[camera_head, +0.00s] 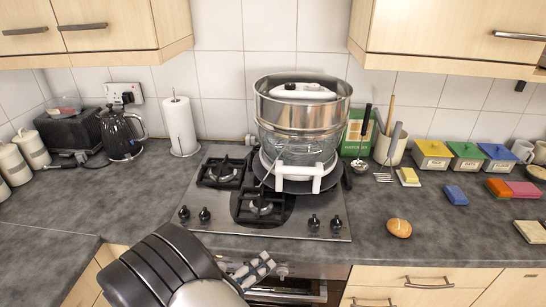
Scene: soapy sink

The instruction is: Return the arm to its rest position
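What looks like my gripper (255,271) shows at the bottom centre, in front of the oven below the counter edge. Two pale, short finger-like parts lie close together there and point up and right. I cannot tell whether they are apart or shut, and I see nothing held between them. A dark ribbed and silver shape to their left seems to be part of my arm and hides some of the counter front. The gripper is apart from the things on the hob.
A gas hob (300,222) bears a stacked steel pot (302,128) and glass bowl. A kettle (122,135) and paper roll (181,126) stand left. A bread roll (399,228), blue block (455,195) and lidded boxes (432,155) are right. Wall cupboards (450,35) hang above.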

